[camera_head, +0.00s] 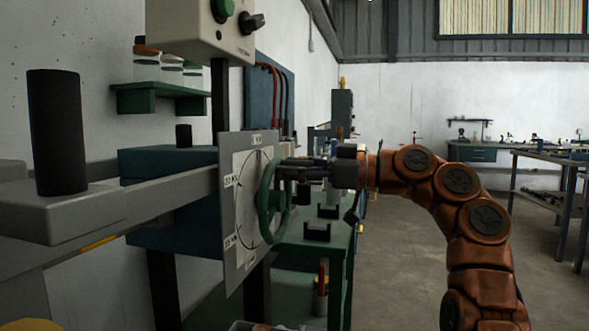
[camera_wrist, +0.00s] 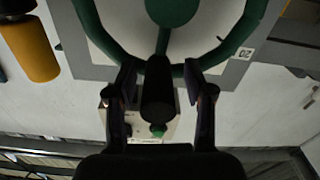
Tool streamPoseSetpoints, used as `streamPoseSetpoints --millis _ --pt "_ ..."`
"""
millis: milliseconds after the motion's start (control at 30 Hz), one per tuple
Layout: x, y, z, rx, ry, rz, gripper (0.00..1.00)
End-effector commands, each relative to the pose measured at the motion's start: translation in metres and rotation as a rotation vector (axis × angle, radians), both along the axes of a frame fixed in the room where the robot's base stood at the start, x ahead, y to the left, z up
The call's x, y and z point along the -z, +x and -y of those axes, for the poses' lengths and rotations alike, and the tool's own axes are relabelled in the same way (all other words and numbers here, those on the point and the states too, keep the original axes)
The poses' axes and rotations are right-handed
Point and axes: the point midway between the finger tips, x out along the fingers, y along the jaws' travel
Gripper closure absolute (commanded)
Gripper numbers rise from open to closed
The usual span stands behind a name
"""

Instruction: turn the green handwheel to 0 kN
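The green handwheel (camera_head: 266,212) stands upright in front of a pale dial plate (camera_head: 234,262) with kN marks around its edge. Most marks are too small to read in the head view. In the wrist view the wheel's green rim and hub (camera_wrist: 172,8) fill the top, with one spoke running down to a dark handle (camera_wrist: 158,92). My gripper (camera_wrist: 162,88) has its two fingers apart, one on each side of this handle, with gaps visible on both sides. In the head view my gripper (camera_head: 288,170) is at the wheel's upper right side, hiding part of it.
A beige control box (camera_head: 205,32) with a green button hangs above the dial. A grey beam with a black cylinder (camera_head: 56,130) reaches in from the left. A green bench (camera_head: 300,240) with black brackets stands behind the wheel.

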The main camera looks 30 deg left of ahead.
Motion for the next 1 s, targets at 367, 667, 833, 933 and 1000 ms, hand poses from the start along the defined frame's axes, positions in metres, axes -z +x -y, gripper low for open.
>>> streamPoseSetpoints --millis 367,667,833,933,1000 --pt "0.000 0.002 0.006 0.002 0.001 0.000 0.46" --pt "-0.001 0.015 0.054 0.005 0.002 0.000 0.46" --pt "-0.001 0.022 0.084 0.004 0.001 -0.001 0.46" --pt "-0.001 0.025 0.098 0.003 0.001 -0.001 0.46" --pt "0.000 0.027 0.105 0.003 0.000 -0.001 0.46"
